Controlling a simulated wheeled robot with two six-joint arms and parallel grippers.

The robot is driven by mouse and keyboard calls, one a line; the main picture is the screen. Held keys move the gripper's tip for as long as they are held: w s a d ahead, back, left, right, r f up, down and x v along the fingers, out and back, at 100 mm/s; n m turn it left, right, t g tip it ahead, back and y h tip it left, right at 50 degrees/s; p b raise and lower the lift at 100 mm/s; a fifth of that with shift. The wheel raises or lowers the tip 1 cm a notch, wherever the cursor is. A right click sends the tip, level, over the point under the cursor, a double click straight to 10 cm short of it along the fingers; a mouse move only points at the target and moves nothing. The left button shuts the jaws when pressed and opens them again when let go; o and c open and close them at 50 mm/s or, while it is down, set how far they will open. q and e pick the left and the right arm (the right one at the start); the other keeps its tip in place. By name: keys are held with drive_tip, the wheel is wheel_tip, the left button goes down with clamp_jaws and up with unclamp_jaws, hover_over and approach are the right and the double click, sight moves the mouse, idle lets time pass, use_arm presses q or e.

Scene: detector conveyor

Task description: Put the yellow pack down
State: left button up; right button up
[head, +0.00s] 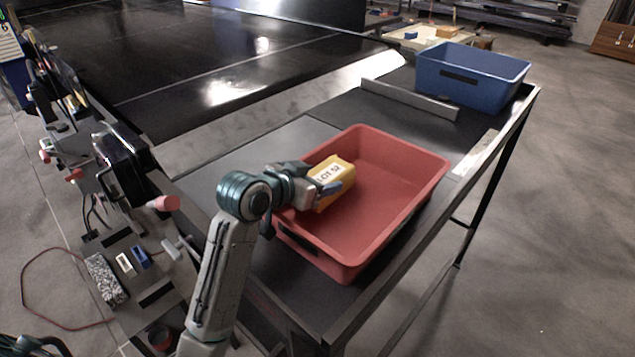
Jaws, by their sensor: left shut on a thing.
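The yellow pack (342,168), with a white label reading "LOT 52", is at the left side of the red bin (415,222). My left gripper (326,188) is shut on the pack, reaching over the bin's left wall. The pack appears within the bin's opening; I cannot tell whether it touches the bin floor. The rest of the bin is empty. Part of the pack is hidden by the gripper fingers. My right gripper is not in view.
A blue bin (472,78) stands at the far end of the dark table (262,160), behind a low grey divider (410,98). A black conveyor belt (210,60) runs along the back left. A side panel with small parts and a red cable is at the lower left.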

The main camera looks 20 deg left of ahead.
use_arm(q)
drive_tip(key=shift+f, duration=0.1)
drive_tip(key=shift+s+f, duration=0.15)
drive_tip(key=shift+f, duration=0.3)
drive_tip(key=o, duration=1)
drive_tip(key=shift+f, duration=0.15)
drive_tip(key=shift+r, duration=0.2)
drive_tip(key=v, duration=0.8)
drive_tip(key=r+v, duration=0.1)
drive_tip(key=v, duration=0.3)
